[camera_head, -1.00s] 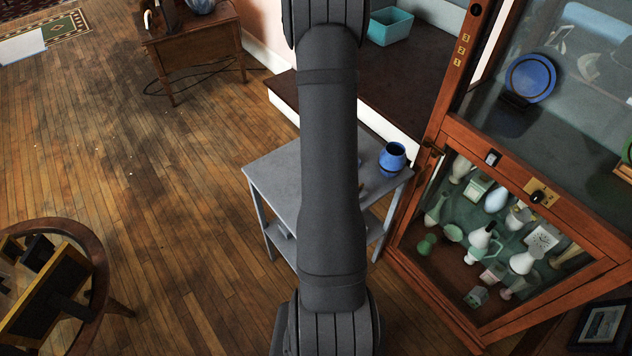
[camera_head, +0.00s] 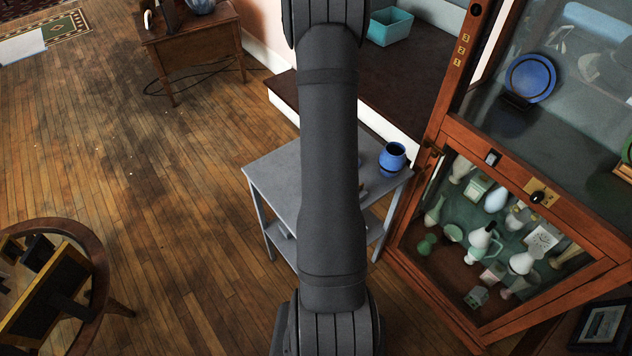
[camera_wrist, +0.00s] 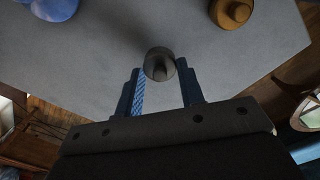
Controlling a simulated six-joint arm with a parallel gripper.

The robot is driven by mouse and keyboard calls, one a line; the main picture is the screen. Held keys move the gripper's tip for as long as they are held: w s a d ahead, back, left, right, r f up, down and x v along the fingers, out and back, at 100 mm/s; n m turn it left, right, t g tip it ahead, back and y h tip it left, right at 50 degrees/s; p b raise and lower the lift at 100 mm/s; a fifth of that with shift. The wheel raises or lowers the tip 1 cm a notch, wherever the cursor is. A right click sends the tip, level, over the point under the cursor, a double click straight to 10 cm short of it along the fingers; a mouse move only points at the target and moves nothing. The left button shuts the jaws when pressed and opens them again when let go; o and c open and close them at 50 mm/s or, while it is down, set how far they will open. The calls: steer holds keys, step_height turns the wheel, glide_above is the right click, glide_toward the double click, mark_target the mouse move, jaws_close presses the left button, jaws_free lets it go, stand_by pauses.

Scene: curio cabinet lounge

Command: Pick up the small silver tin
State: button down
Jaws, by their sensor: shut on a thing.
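The small silver tin (camera_wrist: 159,63) shows in the wrist view as a short grey cylinder with a dark shaded side. It is between the fingertips of my gripper (camera_wrist: 160,76), which is shut on it. The grey table top is close behind it; I cannot tell whether the tin touches it. In the head view my own arm hides the tin and the gripper.
The grey table (camera_head: 276,175) carries a blue vase (camera_head: 393,160). A round brown wooden object (camera_wrist: 231,13) is at the upper right in the wrist view. A glass-fronted wooden cabinet (camera_head: 432,262) stands close on the right. Open floor lies left.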

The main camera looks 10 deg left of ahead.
steer(key=shift+r, duration=2.45)
